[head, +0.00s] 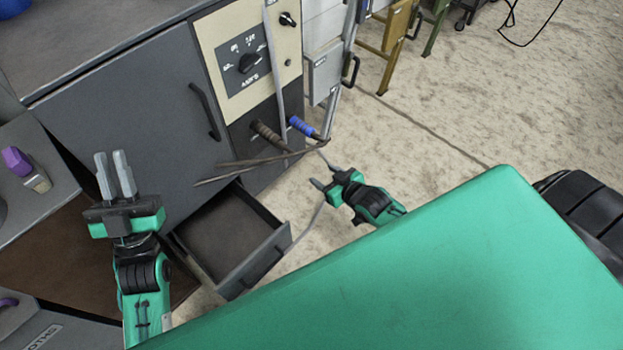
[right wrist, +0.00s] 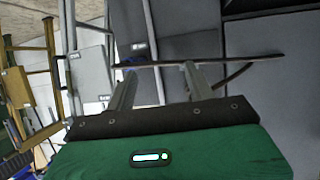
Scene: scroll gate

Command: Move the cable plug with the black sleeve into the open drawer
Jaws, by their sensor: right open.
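The plug with the dark, black-brown sleeve (head: 268,132) sits at the lower dark panel of the grey cabinet, with a cable trailing from it. A plug with a blue sleeve (head: 303,127) is to its right. The open drawer (head: 268,262) is pulled out low on the cabinet and looks empty inside. My right gripper (head: 327,177) is open and empty, below and right of both plugs. Its spread fingers also show in the right wrist view (right wrist: 158,82), with a dark cable (right wrist: 240,60) across near the tips. My left gripper (head: 112,163) is open and empty, left of the drawer.
Cables (head: 240,160) hang across the cabinet front above the drawer. A closed cabinet door with a handle (head: 205,110) is to the left. A purple-topped object (head: 18,162) stands on a grey surface at the far left. The floor (head: 430,120) to the right is mostly clear.

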